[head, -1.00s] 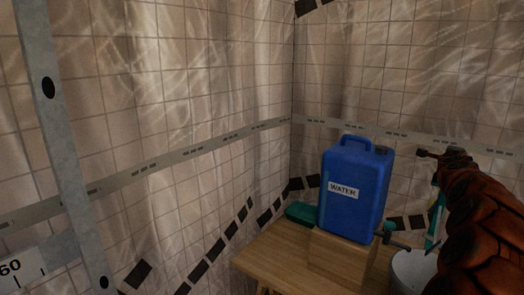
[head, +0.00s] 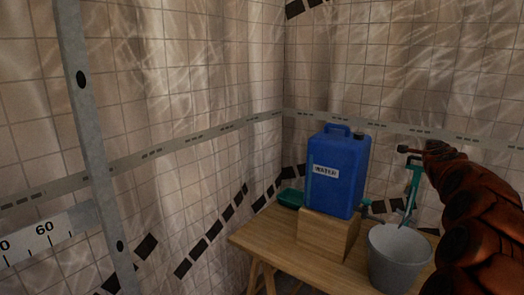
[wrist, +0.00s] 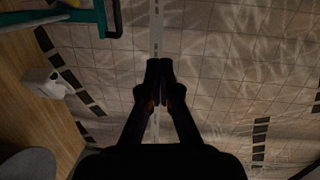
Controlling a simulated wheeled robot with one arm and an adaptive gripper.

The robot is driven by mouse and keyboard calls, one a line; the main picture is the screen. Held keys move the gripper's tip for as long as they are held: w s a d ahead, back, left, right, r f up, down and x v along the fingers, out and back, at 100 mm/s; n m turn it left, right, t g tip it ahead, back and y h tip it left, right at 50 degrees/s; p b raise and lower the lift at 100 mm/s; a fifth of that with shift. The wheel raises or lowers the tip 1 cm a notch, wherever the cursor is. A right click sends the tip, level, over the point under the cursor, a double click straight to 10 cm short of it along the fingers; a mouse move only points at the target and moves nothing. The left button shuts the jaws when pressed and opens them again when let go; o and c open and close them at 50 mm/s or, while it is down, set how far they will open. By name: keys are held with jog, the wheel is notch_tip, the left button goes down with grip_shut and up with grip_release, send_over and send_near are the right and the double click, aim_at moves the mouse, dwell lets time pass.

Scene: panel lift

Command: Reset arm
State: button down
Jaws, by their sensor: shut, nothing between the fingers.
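My gripper (wrist: 160,85) shows dark in the middle of the wrist view. Its two fingers are together and nothing is between them. In the head view my arm comes in from the right edge, and the gripper end (head: 405,149) points left, in front of the tiled curtain wall. The finger tips are too small to make out in the head view.
A blue water container (head: 337,185) stands on a wooden block (head: 328,232) on a wooden table (head: 262,235). A grey bucket (head: 397,262) and a teal stand (head: 413,185) are near my arm. A green tray (head: 290,198) lies behind. A metal post (head: 88,130) rises at left.

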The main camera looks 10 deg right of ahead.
jog(key=s+a+f+n+g+y, duration=0.15)
jog(key=a+n+y, duration=0.45)
jog(key=a, duration=1.2)
jog(key=s+a+f+n+y, duration=0.2)
jog(key=a+n+y, duration=0.4)
jog(key=a, duration=1.2)
jog(key=s+a+f+n+g, duration=0.3)
jog(key=s+a+f, duration=0.15)
jog(key=s, duration=0.45)
jog(key=s+a+f+n+g, duration=0.35)
jog(key=s+a, duration=0.25)
jog(key=s, duration=0.3)
jog(key=s+a+f+n+g, duration=0.25)
jog(key=s+a+f, duration=0.2)
jog(key=s, duration=0.55)
jog(key=s+d+f+n+g+h, duration=0.1)
jog(key=s+d+f+g, duration=0.1)
jog(key=s, duration=0.9)
jog(key=s+d+f+n+g+h, duration=0.1)
jog(key=s+f+n+g, duration=0.1)
jog(key=s, duration=1)
notch_tip(320, 180, down, 2)
jog(key=shift+d+f+g, duration=0.15)
jog(key=shift+d+g, duration=0.25)
jog(key=shift+g, duration=0.05)
jog(key=shift+d, duration=0.2)
